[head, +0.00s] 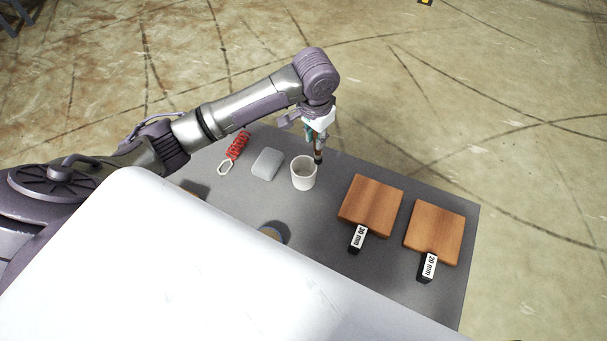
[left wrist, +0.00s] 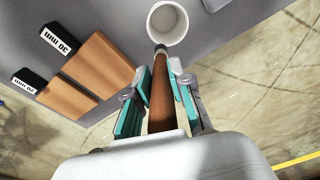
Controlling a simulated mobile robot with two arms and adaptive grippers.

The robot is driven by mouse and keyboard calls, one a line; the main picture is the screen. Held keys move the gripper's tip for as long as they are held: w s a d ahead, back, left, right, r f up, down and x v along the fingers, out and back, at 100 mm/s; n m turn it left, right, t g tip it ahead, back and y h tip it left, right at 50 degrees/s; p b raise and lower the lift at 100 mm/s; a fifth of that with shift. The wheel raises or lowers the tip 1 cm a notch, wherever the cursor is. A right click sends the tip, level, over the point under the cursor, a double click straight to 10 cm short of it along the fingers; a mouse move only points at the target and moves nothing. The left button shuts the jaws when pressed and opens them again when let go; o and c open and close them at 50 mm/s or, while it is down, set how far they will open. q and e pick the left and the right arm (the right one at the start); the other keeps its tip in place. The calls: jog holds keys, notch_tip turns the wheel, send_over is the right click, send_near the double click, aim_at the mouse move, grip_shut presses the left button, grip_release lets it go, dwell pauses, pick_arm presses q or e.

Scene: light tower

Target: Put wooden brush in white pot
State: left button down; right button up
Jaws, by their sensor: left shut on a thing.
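The white pot (head: 304,174) stands upright on the grey table, and its open top looks empty in the head view. In the left wrist view the pot (left wrist: 167,24) is at the top middle. My left gripper (head: 316,136) is shut on the wooden brush (left wrist: 161,103), a brown handle with a dark, grey-banded end. That end points toward the pot and shows at the pot's near rim in the left wrist view (left wrist: 160,48). In the head view the brush (head: 318,156) hangs just right of and above the pot. I cannot tell whether it touches the rim. My right gripper is not in view.
Left of the pot are a grey-white block (head: 267,164) and a red coiled item (head: 237,147). Right of it lie two wooden boards (head: 371,204) (head: 434,233) with black labelled tabs. A round item (head: 270,233) is partly hidden by my white body. The table (head: 330,250) is grey.

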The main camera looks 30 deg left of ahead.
pick_arm(q)
jog(key=a+f+m+g+b, duration=0.1)
jog(key=a+f+m, duration=0.2)
jog(key=f+m, duration=0.4)
jog(key=shift+s+a+f+m, duration=0.3)
jog(key=shift+s+m, duration=0.1)
jog(key=shift+m, duration=0.5)
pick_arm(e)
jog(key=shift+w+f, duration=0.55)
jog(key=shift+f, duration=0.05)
pick_arm(q)
jog(key=shift+f, duration=0.1)
jog(key=c, duration=1)
grip_release()
jog(key=shift+c, duration=0.2)
notch_tip(320, 180, up, 12)
jog(key=b, duration=0.1)
jog(key=shift+d, duration=0.2)
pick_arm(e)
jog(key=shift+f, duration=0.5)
